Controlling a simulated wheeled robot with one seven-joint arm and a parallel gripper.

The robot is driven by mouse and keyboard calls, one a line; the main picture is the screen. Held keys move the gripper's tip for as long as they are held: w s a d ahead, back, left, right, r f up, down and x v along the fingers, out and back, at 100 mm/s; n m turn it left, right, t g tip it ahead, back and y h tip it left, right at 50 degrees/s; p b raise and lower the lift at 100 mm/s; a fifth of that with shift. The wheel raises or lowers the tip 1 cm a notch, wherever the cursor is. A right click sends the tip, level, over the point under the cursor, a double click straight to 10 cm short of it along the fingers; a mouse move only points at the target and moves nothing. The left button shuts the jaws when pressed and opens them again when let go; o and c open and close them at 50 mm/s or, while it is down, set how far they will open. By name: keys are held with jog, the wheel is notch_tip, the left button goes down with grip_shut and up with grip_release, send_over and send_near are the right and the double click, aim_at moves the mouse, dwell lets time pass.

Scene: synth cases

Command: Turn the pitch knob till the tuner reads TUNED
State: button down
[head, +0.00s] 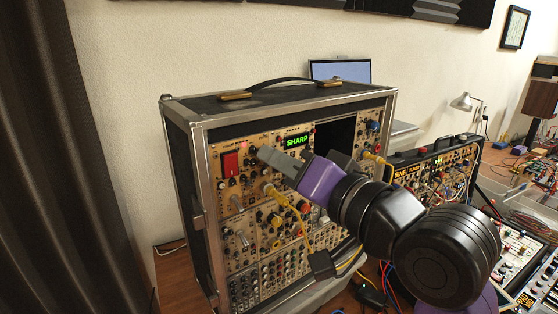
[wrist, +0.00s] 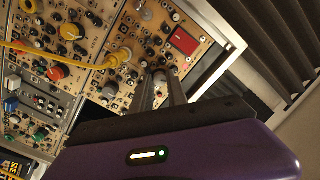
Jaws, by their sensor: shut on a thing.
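The tuner display (head: 297,142) on the upper part of the synth case (head: 180,104) shows SHARP in green letters. My gripper (head: 262,154) reaches in from the right, with its fingertips at the upper left panel. In the wrist view my gripper (wrist: 160,78) has its two grey fingers close together, shut on a small knob at the panel. The fingers hide most of this knob, and its pointer cannot be made out. I cannot read its label.
Yellow cables (head: 299,213) hang below my gripper. A second synth case (head: 445,165) stands to the right. A dark curtain (head: 55,150) hangs at left.

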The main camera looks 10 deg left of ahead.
jog(key=n+b, duration=0.1)
jog(key=n, duration=0.3)
jog(key=shift+n, duration=0.3)
jog(key=c, duration=1.3)
grip_release()
jog(key=b+v, duration=0.1)
jog(key=v, duration=0.6)
jog(key=shift+s+d, duration=0.3)
jog(key=shift+s, duration=0.05)
jog(key=shift+r, duration=0.2)
